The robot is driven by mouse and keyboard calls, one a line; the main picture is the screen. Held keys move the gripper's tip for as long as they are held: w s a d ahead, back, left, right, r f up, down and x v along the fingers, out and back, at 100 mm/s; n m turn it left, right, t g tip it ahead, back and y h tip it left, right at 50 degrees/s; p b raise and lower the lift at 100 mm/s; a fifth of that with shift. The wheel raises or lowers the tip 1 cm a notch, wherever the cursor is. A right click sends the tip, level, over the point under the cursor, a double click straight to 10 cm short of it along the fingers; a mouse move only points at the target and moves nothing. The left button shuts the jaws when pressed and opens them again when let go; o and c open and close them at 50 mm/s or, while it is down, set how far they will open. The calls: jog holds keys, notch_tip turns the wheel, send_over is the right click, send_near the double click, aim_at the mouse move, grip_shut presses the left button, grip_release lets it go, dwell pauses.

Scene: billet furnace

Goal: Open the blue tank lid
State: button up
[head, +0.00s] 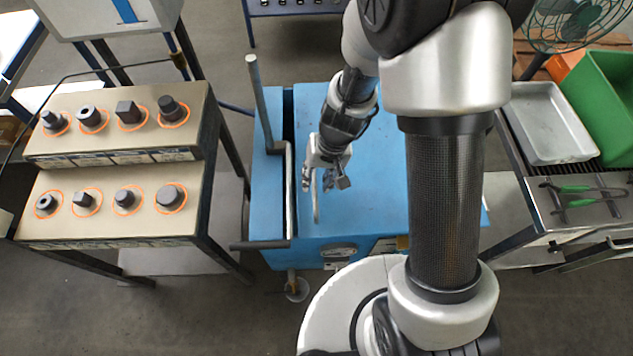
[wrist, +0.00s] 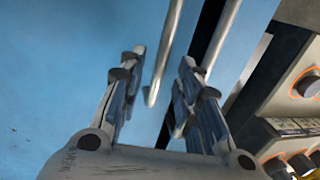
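The blue tank (head: 265,200) stands in the middle of the head view. Its flat blue lid (head: 375,205) covers most of the top, with a dark gap along the left side. A thin pale rod, apparently the lid handle (head: 316,205), stands off the lid's left part; it also shows in the wrist view (wrist: 165,55). My gripper (head: 322,182) is over the lid at this rod. In the wrist view my gripper (wrist: 160,68) is open, with the rod's end between its fingers. I cannot tell whether either finger touches it.
A grey upright pipe (head: 260,105) and a long rail (head: 289,190) run along the tank's left side. A beige stand (head: 105,165) with several dark sockets is at left. A metal table (head: 590,205) at right holds a grey tray (head: 548,125), green-handled tongs (head: 580,190) and a green bin (head: 610,100).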

jog(key=shift+a+f, duration=0.1)
jog(key=shift+f, duration=0.35)
grip_shut()
dwell(0.6)
